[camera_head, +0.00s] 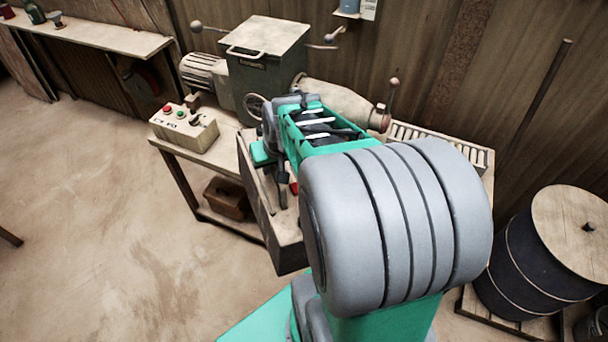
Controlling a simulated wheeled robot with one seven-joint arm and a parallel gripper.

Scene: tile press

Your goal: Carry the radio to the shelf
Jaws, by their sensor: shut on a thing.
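A box with a pale worn face and dark sides, which looks like the radio (288,240), hangs below my gripper (282,187) in front of the workbench. My gripper is shut on it. My own arm covers the box's right part and much of the grip, so the exact contact is hidden. A small red patch shows beside the fingers. The shelf (100,43) is a pale board along the wall at the far upper left, well away from my gripper.
A workbench (168,146) carries a press machine (265,60) and a button box (184,127). A wooden box (228,197) sits underneath. A dark drum (530,255) stands at right. The left floor is open.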

